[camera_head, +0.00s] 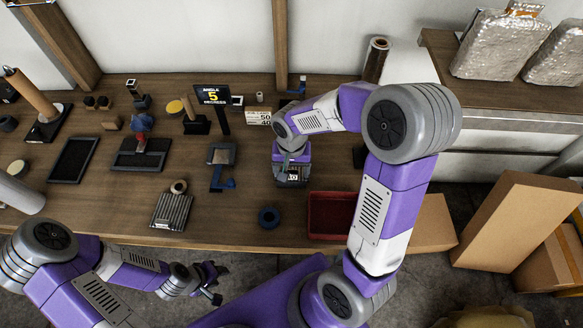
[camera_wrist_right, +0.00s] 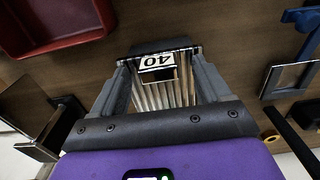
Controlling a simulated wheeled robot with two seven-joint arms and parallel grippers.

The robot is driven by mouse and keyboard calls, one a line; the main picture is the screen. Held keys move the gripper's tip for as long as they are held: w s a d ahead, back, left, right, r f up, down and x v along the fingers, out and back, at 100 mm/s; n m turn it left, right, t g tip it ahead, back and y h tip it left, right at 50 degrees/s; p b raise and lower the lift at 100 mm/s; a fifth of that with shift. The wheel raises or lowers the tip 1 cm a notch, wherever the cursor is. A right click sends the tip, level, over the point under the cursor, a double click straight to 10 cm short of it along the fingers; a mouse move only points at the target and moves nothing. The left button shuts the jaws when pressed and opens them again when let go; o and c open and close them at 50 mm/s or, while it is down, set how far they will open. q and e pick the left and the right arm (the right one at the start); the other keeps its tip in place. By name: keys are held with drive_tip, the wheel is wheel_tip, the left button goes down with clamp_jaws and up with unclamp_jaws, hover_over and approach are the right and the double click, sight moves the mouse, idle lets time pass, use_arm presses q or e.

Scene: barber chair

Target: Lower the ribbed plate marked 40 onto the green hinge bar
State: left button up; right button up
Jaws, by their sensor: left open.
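The ribbed plate marked 40 (camera_wrist_right: 165,88) shows in the right wrist view, its black-on-white label at its far end. My right gripper (camera_wrist_right: 163,75) has a finger along each side of it and appears shut on it. In the head view this gripper (camera_head: 291,178) is low over the workbench, right of the middle, and hides most of the plate. My left gripper (camera_head: 214,283) is open and empty, in front of the bench edge. I cannot make out a green hinge bar in either view.
A red tray (camera_head: 331,214) stands right of my right gripper. A stand with a blue lever (camera_head: 222,165) is to its left. Another ribbed plate (camera_head: 171,211) lies near the front edge. A dark ring (camera_head: 269,217) lies in front.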

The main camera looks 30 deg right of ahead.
drive_tip(key=shift+r+p, duration=1.1)
drive_tip(key=shift+r, duration=2.7)
